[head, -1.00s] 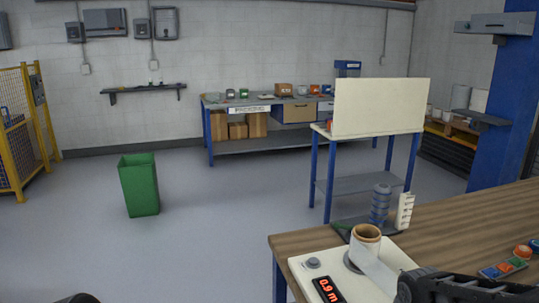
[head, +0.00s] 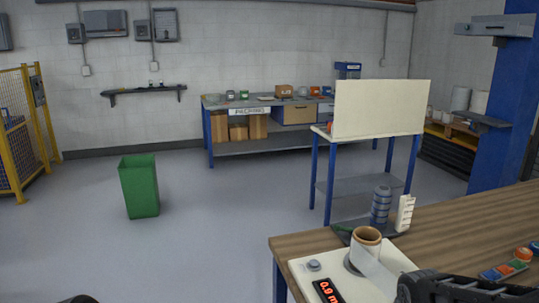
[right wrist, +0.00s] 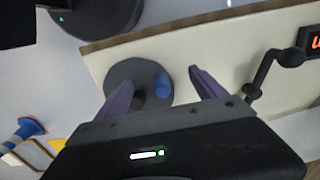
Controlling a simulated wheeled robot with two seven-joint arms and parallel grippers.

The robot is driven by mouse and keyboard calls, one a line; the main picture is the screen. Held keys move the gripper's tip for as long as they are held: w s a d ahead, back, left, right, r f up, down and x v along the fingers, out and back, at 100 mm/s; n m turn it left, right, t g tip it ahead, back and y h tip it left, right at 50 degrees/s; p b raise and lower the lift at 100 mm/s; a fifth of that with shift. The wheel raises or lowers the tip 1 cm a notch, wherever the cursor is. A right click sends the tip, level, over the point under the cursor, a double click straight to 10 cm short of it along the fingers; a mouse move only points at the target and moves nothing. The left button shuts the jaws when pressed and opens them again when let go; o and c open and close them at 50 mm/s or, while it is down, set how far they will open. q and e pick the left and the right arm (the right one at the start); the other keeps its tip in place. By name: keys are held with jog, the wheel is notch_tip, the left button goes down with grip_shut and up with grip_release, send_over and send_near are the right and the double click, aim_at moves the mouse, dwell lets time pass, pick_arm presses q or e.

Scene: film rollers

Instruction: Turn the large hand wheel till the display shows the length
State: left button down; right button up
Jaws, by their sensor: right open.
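In the right wrist view a dark grey round wheel (right wrist: 121,73) with a blue knob (right wrist: 163,83) sits against the side of a cream machine panel. My right gripper (right wrist: 162,78) is open, its two purple fingers on either side of the knob with gaps visible. I cannot tell whether either finger touches it. In the head view the display (head: 328,291) on the machine top (head: 305,252) reads 0.9 m in red, its right end cut off by the frame. The wheel is hidden in the head view. My left gripper is not in view.
A black crank (right wrist: 269,74) sticks out beside my right gripper. The floor to the left is open around a green bin (head: 139,185).

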jog(key=shift+d+r+p, duration=0.15)
jog(key=shift+r+p, duration=2.05)
jog(key=shift+r, duration=1.25)
jog(key=shift+f, duration=0.1)
